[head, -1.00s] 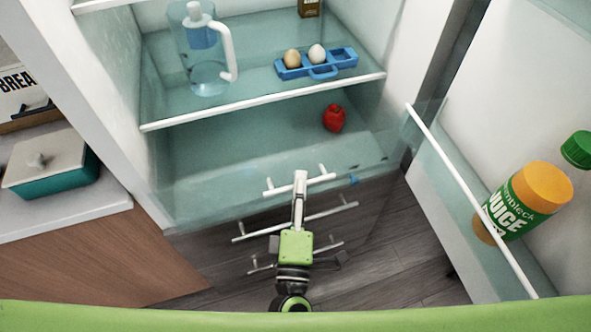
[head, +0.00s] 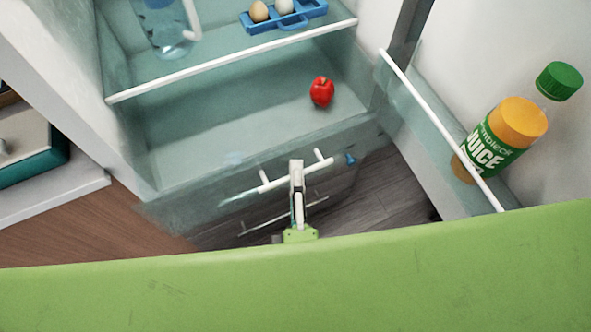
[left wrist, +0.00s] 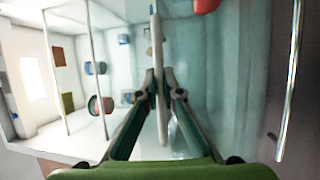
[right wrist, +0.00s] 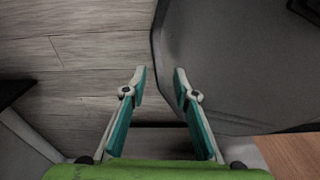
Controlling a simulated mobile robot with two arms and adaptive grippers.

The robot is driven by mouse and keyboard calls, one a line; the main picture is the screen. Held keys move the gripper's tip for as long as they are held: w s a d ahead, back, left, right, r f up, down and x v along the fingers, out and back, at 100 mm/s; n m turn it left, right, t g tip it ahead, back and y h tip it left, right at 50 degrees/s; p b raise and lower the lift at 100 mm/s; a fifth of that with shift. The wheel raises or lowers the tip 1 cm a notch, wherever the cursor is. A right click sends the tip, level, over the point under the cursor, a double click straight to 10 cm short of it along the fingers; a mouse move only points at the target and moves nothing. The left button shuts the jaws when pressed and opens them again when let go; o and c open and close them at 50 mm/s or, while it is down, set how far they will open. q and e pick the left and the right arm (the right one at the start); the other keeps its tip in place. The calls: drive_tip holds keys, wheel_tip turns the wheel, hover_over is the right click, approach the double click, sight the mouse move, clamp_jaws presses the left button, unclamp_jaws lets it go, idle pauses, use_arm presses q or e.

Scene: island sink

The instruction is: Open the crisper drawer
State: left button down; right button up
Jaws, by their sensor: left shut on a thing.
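The crisper drawer (head: 230,180) is a clear, glassy bin at the bottom of the open fridge. Its white bar handle (head: 318,166) runs across the front. My left gripper (head: 297,172) is at the middle of the handle, shut on it. In the left wrist view the handle (left wrist: 156,40) runs between the fingertips (left wrist: 159,80). A red pepper or apple (head: 322,91) lies behind the drawer front; it is partly cut off in the left wrist view (left wrist: 207,5). I cannot tell whether the drawer is slightly out. My right gripper (right wrist: 158,85) is open and empty above the floor.
The fridge door, with a juice bottle (head: 505,135) behind its rail (head: 440,130), stands open at right. A blue egg holder (head: 285,17) and a pitcher (head: 170,30) are on the shelf above. Another bar handle (head: 270,219) sits below. A counter (head: 60,195) is at left.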

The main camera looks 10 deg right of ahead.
use_arm(q)
drive_tip(key=c, duration=2.4)
unclamp_jaws()
drive_tip(key=shift+c, duration=0.2)
use_arm(e)
drive_tip(key=shift+w+d, duration=0.25)
drive_tip(key=shift+w, duration=0.1)
drive_tip(key=shift+w, duration=0.1)
use_arm(q)
drive_tip(key=v, duration=0.7)
drive_tip(key=shift+s+f, duration=0.3)
drive_tip(key=shift+f, duration=0.05)
use_arm(e)
drive_tip(key=shift+w+a, duration=0.1)
